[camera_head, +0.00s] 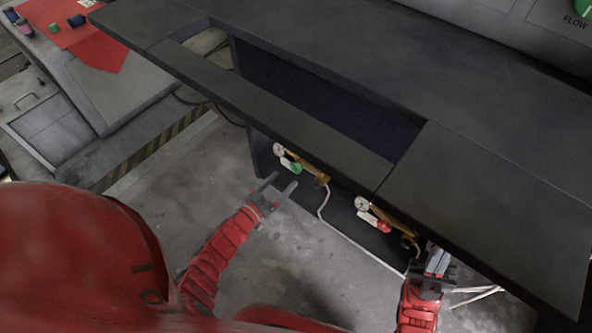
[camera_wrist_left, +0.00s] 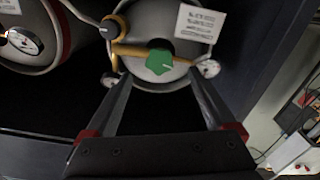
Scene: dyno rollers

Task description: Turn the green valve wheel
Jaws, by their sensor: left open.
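The green valve wheel (camera_head: 296,168) is on a brass fitting under the dark bench in the head view. In the left wrist view the green wheel (camera_wrist_left: 159,62) sits in front of a grey cylinder, near the top middle. My left gripper (camera_head: 279,187) is open and empty, just short of the wheel. In the left wrist view its fingers (camera_wrist_left: 160,78) stand on either side of the wheel, with no visible contact. My right gripper (camera_head: 437,262) is at the lower right by the bench edge; its fingers look close together, but I cannot tell their state.
A red valve wheel (camera_head: 384,226) on a similar brass fitting is to the right. A round gauge (camera_wrist_left: 24,40) shows at left in the wrist view. The bench top (camera_head: 480,190) overhangs the valves. A white hose (camera_head: 322,212) hangs between them.

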